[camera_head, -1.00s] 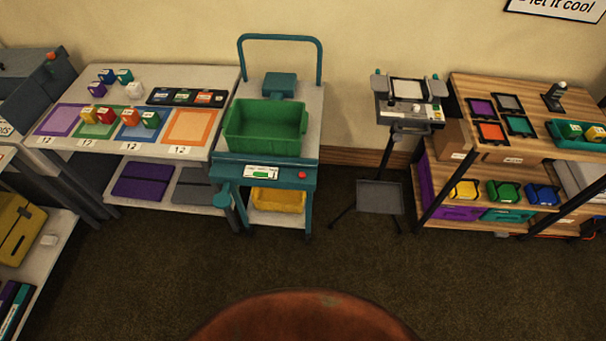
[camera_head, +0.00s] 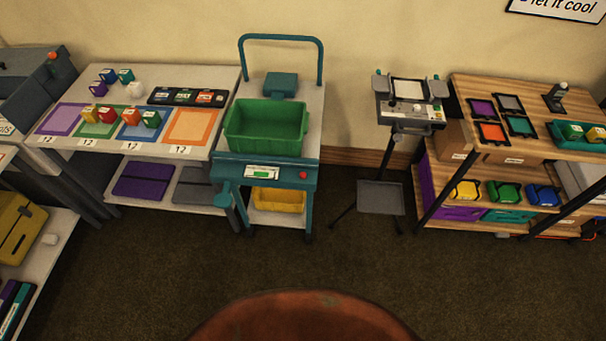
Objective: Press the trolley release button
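The trolley (camera_head: 230,168) stands in the middle, with a teal frame, a teal push handle (camera_head: 281,38) at the back and a green bin (camera_head: 266,142) on top. A small red button (camera_head: 303,175) sits at the right end of its teal front panel. A label with a green mark (camera_head: 262,172) is left of the button. A yellow bin (camera_head: 278,200) sits on the trolley's lower shelf. Neither of my grippers is in view.
A table (camera_head: 222,85) with coloured mats and small blocks stands left of the trolley. A stand with a grey device (camera_head: 408,110) and a wooden shelf unit (camera_head: 470,90) are on the right. Dark carpet (camera_head: 330,265) in front is clear.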

